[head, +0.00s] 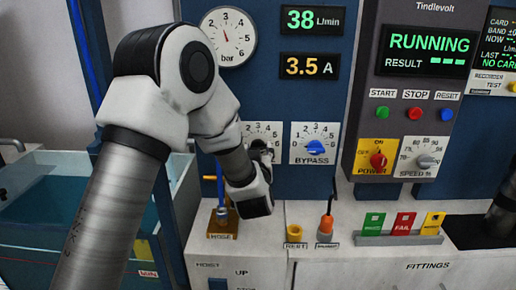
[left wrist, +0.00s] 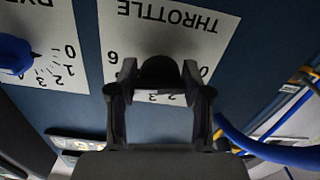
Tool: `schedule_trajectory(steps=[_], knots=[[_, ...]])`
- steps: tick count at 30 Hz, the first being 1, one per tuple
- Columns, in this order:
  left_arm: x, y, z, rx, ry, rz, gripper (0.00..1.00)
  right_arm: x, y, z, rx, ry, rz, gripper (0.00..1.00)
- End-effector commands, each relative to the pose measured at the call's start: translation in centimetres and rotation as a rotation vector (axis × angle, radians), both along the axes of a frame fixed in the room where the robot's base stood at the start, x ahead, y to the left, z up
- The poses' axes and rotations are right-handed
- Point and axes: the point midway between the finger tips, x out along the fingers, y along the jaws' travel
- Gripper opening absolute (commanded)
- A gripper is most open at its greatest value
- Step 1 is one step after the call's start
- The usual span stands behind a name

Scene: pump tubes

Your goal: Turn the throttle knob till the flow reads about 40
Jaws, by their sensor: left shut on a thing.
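The flow display (head: 311,20) reads 38 L/min in green in the head view. The throttle dial plate (head: 274,129) is white and mostly hidden behind my left arm. In the left wrist view the plate (left wrist: 190,20) appears upside down with the word THROTTLE. My left gripper (head: 262,150) is at the plate. In the left wrist view its two fingers (left wrist: 160,78) are shut on the dark throttle knob (left wrist: 158,70), one on each side. The knob's pointer is not clear. My right gripper is not seen.
The bypass knob (head: 316,148) is blue and stands just right of the throttle. A pressure gauge (head: 228,36) and an amp display (head: 309,66) reading 3.5 are above. The red power switch (head: 378,160) and speed knob (head: 426,161) are further right. RUNNING (head: 430,42) is lit.

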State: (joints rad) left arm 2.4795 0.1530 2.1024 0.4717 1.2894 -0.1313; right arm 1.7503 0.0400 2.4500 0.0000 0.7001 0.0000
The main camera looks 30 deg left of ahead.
Motion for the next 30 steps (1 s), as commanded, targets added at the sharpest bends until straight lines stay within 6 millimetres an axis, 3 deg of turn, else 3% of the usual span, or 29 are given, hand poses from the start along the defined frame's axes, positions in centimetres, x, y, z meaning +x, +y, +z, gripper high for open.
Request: schedule_trajectory(steps=[4, 5, 6, 7, 19, 30], knots=[[0.0, 0.0, 0.0, -0.001, -0.002, 0.000, 0.14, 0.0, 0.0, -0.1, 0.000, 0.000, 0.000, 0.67], [0.0, 0.0, 0.0, -0.002, -0.002, 0.000, 0.56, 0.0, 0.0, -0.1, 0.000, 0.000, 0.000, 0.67], [0.0, 0.0, 0.0, -0.002, -0.002, 0.000, 0.70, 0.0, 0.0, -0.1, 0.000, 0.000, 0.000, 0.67], [0.0, 0.0, 0.0, -0.002, -0.002, 0.000, 0.75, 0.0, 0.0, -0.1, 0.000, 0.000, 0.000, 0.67], [-0.6, -0.5, 0.0, -0.002, -0.003, -0.001, 0.75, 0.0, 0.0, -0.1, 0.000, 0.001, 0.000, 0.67], [-7.9, -4.9, 0.0, 0.004, 0.000, -0.002, 0.75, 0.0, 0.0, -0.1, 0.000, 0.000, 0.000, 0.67]])
